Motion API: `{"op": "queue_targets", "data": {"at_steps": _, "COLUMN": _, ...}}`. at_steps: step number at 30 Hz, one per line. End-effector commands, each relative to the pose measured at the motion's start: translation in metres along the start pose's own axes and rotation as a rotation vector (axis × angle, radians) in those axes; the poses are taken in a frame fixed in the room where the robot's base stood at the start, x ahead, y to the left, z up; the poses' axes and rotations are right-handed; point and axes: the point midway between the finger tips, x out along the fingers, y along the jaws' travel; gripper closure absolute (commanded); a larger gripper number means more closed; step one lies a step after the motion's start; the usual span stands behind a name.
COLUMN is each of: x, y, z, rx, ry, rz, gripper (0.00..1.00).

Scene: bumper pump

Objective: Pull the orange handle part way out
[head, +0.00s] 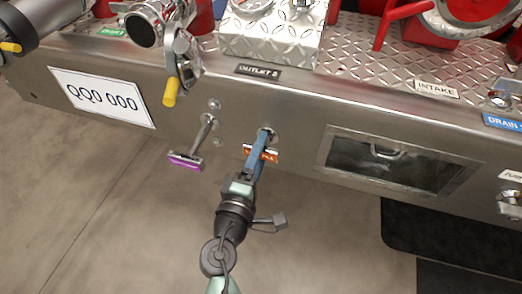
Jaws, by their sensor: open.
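The orange handle (272,155) is a small T-shaped pull on the front face of the metal bumper, under the OUTLET 2 label. My gripper (262,146) is at it, with its blue fingers reaching over the middle of the orange bar. The bar shows on both sides of the fingers. The fingers are open, and I cannot tell whether they touch the bar. The handle's rod is mostly hidden behind the fingers. A purple handle (186,161) on a longer visible rod sits to the left.
A yellow-tipped lever (170,92) hangs above the purple handle. A recessed metal box (322,152) is in the bumper to the right. A QQ0 000 plate (103,97) is at the left. The floor (100,220) in front is clear.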

Motion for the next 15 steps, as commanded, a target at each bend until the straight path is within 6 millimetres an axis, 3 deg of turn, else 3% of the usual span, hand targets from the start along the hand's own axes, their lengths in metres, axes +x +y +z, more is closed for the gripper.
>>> {"op": "queue_targets", "data": {"at_steps": 11, "x": 0.0063, "y": 0.0000, "z": 0.0002, "rx": 0.000, "ry": -0.001, "rz": 0.000, "gripper": 0.30}}
{"op": "queue_targets", "data": {"at_steps": 15, "x": 0.0061, "y": 0.0000, "z": 0.0002, "rx": 0.000, "ry": 0.000, "rz": 0.000, "gripper": 0.53}}
